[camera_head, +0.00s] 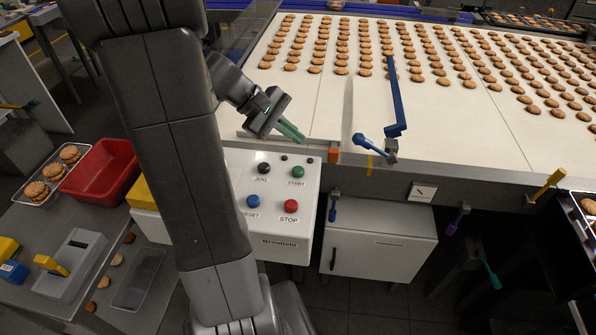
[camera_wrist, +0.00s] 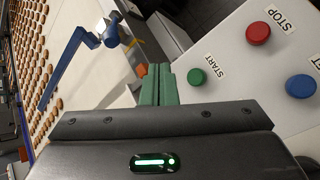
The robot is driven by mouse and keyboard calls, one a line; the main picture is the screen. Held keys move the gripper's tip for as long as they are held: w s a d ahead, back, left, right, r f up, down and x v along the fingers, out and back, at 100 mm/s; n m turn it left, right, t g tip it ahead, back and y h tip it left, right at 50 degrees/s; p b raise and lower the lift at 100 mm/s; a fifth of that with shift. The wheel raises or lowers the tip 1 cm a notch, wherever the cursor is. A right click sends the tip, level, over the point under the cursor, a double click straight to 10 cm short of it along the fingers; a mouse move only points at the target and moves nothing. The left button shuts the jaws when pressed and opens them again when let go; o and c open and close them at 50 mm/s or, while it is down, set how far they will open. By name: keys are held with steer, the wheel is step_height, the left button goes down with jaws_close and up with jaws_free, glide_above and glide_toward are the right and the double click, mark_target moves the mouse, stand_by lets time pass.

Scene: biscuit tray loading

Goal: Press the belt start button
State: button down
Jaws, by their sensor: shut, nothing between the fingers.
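The start button (camera_head: 298,172) is a green round button on the white control panel (camera_head: 230,190), above the label START. In the wrist view the green start button (camera_wrist: 195,77) is just to the right of my fingertips. My gripper (camera_head: 298,137) is shut and empty, with its green fingers together above and behind the start button, apart from it. The fingers also show in the wrist view (camera_wrist: 158,72). The red stop button (camera_head: 290,206), blue reset button (camera_head: 253,201) and black jog button (camera_head: 264,168) share the panel. The belt (camera_head: 300,95) carries rows of biscuits.
A blue lever arm (camera_head: 394,100) and a blue-handled knob (camera_head: 369,144) stand at the belt edge, right of my gripper. An orange block (camera_head: 333,155) is beside the panel. A red bin (camera_head: 101,170) and a tray of biscuits (camera_head: 43,202) are at left.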

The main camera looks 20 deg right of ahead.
mark_target(294, 169)
step_height(294, 169, down, 7)
steer(key=b, duration=0.5)
steer(key=shift+f, duration=0.15)
steer(key=shift+f, duration=0.15)
stand_by(1.5)
steer(key=shift+f+b, duration=0.25)
steer(key=shift+b, duration=0.1)
